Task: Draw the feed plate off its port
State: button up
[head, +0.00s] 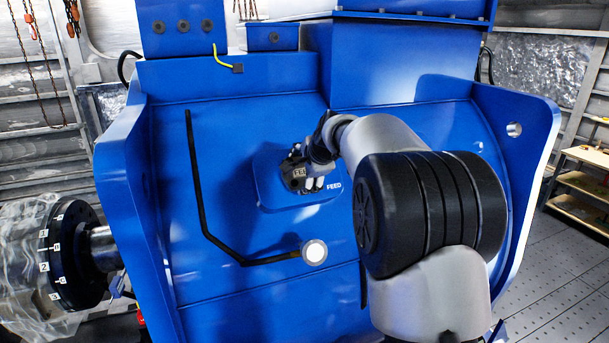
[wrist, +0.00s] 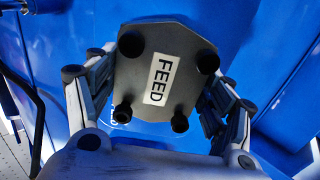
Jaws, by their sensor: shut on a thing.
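The feed plate (wrist: 190,62) is dark grey with clipped corners, a white FEED label and several black round knobs near its corners. My gripper (wrist: 155,78) is shut on it, with a finger at its left and right edges in the wrist view. In the head view the feed plate (head: 296,174) is small and partly covered by my gripper (head: 312,170). It is in front of a raised blue pad (head: 272,190) marked FEED. The port itself is hidden behind the plate. I cannot tell whether the plate touches the pad.
The large blue motor housing (head: 240,110) has side walls at left and right. A black cable (head: 200,205) runs along its face to a round white disc (head: 314,252) below the plate. A shaft with a black numbered flange (head: 75,255) sticks out at left. A wooden shelf (head: 585,180) stands at right.

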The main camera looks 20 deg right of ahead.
jog(key=c, duration=0.3)
jog(key=shift+r, duration=0.35)
jog(key=shift+s+r, duration=0.1)
jog(key=shift+r, duration=0.05)
jog(key=shift+s+r, duration=0.45)
jog(key=shift+s, duration=0.1)
jog(key=shift+s+r, duration=0.1)
jog(key=shift+v, duration=1.3)
